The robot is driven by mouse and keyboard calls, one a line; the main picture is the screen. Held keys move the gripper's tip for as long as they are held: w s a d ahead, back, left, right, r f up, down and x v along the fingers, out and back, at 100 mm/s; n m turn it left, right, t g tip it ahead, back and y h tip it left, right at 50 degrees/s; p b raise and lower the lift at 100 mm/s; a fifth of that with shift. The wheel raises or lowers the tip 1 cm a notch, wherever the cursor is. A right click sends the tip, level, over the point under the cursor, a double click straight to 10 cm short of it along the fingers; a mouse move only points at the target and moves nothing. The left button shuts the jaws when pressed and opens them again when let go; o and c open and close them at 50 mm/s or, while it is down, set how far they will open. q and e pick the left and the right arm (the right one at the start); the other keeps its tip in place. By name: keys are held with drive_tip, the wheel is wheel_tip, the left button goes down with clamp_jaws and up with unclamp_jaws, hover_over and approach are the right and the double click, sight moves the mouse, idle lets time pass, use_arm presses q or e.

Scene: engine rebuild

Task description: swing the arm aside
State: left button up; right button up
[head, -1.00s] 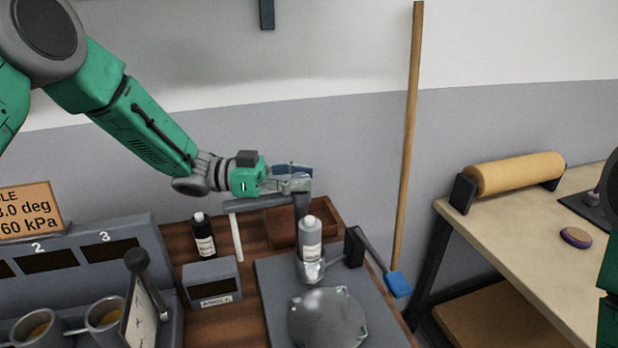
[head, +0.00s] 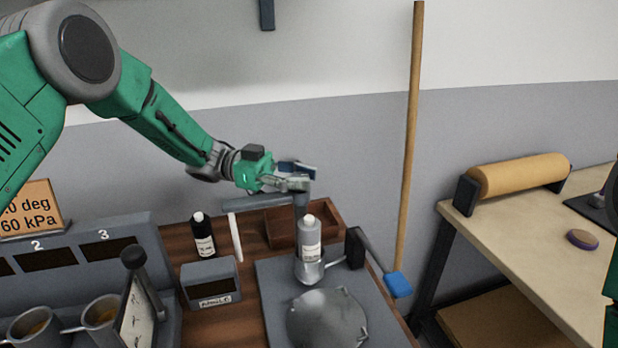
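The grey swing arm (head: 267,202) reaches left from the top of an upright post (head: 301,212) on a dark base plate (head: 276,297). My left gripper (head: 302,177) is at the top of the post, at the arm's right end. Its two fingers stand apart, one with a blue face and one grey. I cannot tell whether they touch the post or the arm. My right gripper is not in view; only part of my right arm shows at the right edge.
A white-capped bottle (head: 309,238) stands in front of the post, above a round metal part (head: 327,320). A dark bottle (head: 204,238), a white stick (head: 235,237) and a wooden tray (head: 281,229) are close by. A broom handle (head: 409,130) leans on the wall.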

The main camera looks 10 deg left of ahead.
use_arm(q)
drive_tip(key=o, duration=0.6)
drive_tip(key=shift+w+a+f, duration=0.1)
drive_tip(key=shift+a+f, duration=0.05)
drive_tip(key=shift+a, duration=0.25)
drive_tip(key=a, duration=0.8)
drive_tip(key=w+a, duration=0.1)
drive_tip(key=a, duration=0.3)
drive_tip(key=shift+w+a+f, duration=0.1)
drive_tip(key=shift+a+f, duration=0.05)
drive_tip(key=shift+a, duration=0.25)
